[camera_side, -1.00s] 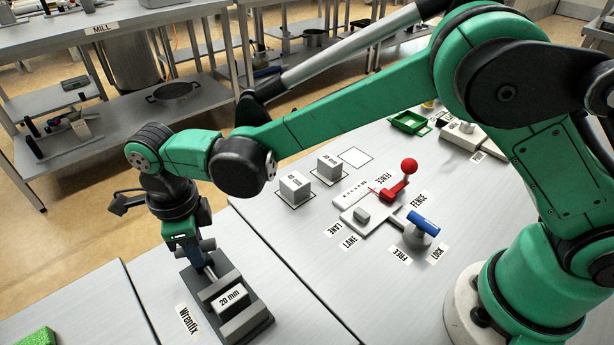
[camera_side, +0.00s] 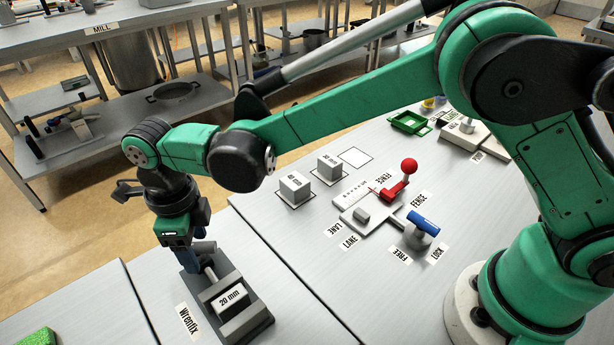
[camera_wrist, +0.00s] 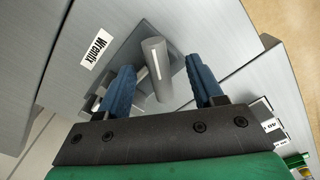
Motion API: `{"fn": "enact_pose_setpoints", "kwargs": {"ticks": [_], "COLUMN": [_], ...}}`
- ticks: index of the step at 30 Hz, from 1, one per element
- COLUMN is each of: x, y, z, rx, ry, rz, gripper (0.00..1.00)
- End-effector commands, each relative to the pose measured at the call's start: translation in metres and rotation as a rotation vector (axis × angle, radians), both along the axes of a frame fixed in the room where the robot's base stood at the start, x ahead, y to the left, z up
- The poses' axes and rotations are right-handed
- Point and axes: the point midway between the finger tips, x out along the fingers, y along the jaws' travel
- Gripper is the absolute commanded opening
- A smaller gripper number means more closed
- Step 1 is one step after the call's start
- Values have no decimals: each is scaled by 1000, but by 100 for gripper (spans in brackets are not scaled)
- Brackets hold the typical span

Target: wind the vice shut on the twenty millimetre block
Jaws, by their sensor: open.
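The grey vice (camera_side: 250,322) stands on the bench under the end of my arm, with the white block (camera_side: 229,299) marked 20 mm between its jaws. I cannot tell whether the moving jaw touches the block. The vice's grey handle bar (camera_side: 205,247) is at its far end, partly hidden by my gripper (camera_side: 190,260). In the wrist view my gripper (camera_wrist: 159,66) is open, with one blue finger on each side of the handle bar (camera_wrist: 152,50), which has a white line. Gaps show between the bar and both fingers.
Two more marked blocks (camera_side: 294,188) (camera_side: 329,168) stand on outlined spots behind. A fixture with a red-knobbed lever (camera_side: 408,166) and a blue lever (camera_side: 424,222) stands to the right. A green tray (camera_side: 408,122) is farther back. A green item (camera_side: 38,338) lies front left.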

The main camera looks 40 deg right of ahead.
Motion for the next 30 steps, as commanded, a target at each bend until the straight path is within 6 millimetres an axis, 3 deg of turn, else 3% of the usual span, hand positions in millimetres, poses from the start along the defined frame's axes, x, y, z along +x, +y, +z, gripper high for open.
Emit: {"fn": "enact_pose_setpoints", "kwargs": {"ticks": [16,30], "x": [0,0], "y": [0,-3], "z": [48,56], "rx": [0,3], "ry": [0,-5], "rz": [0,19], "gripper": [60,60]}}
